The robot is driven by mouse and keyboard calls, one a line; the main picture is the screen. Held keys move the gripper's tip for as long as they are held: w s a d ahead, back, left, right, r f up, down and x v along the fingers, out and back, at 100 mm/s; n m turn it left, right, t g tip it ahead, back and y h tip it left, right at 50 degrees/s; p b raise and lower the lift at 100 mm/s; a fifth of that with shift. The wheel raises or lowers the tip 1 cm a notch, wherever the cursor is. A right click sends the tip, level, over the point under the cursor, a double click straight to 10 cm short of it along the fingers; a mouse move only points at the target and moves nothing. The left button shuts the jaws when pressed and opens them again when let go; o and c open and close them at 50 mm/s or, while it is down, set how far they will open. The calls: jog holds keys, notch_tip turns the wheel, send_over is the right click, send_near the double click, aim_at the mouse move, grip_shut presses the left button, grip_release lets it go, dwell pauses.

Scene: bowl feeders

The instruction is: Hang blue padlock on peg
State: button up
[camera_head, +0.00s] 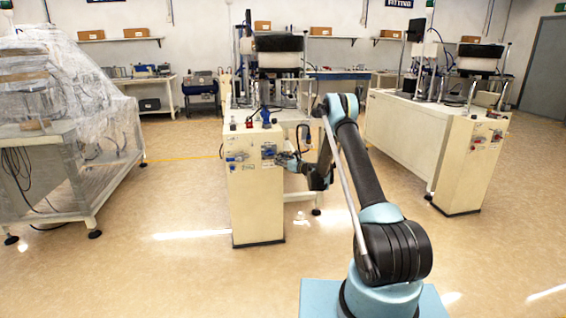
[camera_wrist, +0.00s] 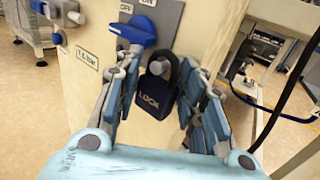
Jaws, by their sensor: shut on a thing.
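The blue padlock (camera_wrist: 152,106), marked LOCK, hangs upright between the fingers of my gripper (camera_wrist: 162,76) in the wrist view. Its dark shackle (camera_wrist: 172,62) points up at the panel. My gripper is shut on the padlock, with a finger on either side. A small silver round part (camera_wrist: 157,67) shows inside the shackle; I cannot tell whether it is the peg or whether the shackle is around it. In the head view my gripper (camera_head: 286,160) is at the right side of the cream cabinet's front, and the padlock is too small to tell.
A blue valve handle (camera_wrist: 133,33) on a grey plate (camera_wrist: 165,15) is just above and left of the padlock. The cream cabinet (camera_head: 256,205) carries several fittings. A dark cable (camera_wrist: 285,100) hangs at right in the wrist view. Floor (camera_head: 180,265) is clear in front.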

jog(key=shift+f, duration=0.15)
jog(key=o, duration=1.2)
jog(key=shift+o, duration=0.2)
jog(key=shift+o, duration=1.4)
jog(key=shift+s, duration=0.1)
jog(key=v, duration=0.7)
